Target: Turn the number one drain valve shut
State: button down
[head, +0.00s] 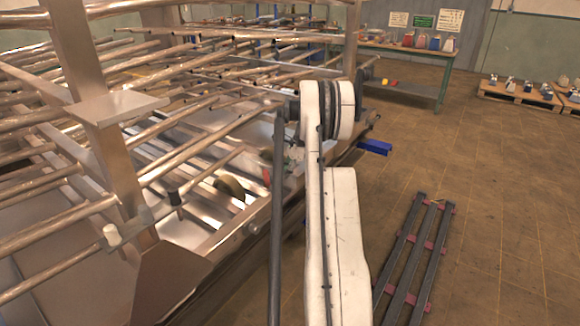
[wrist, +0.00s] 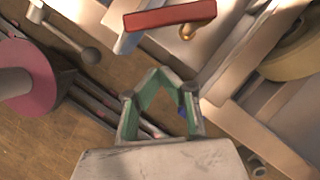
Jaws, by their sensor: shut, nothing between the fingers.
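A red lever handle (wrist: 172,18) shows at the top of the wrist view, lying nearly level across the picture. A brass-coloured fitting (wrist: 196,32) shows below its right end. I cannot read a number on it, so I cannot tell which valve it is. My gripper (wrist: 163,72) has green-lined fingers that come together at the tips. It is shut and empty, and its tips are apart from the red handle, just below it in the picture.
A metal frame with many tubes (head: 190,100) fills the left of the head view. In the wrist view, a pink disc (wrist: 28,85) and a ball-ended grey rod (wrist: 70,42) are at left, and a beige round part (wrist: 295,50) at right. Dark bars (head: 415,250) lie on the floor.

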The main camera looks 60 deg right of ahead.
aim_at(266, 177)
jog(key=shift+w+a+f+b, duration=0.15)
jog(key=shift+w+a+f, duration=0.2)
jog(key=shift+w+a, duration=0.45)
jog(key=shift+w+a+f+b, duration=0.15)
jog(key=shift+w+a+f, duration=0.15)
jog(key=shift+w+a, duration=0.5)
jog(key=shift+d, duration=0.15)
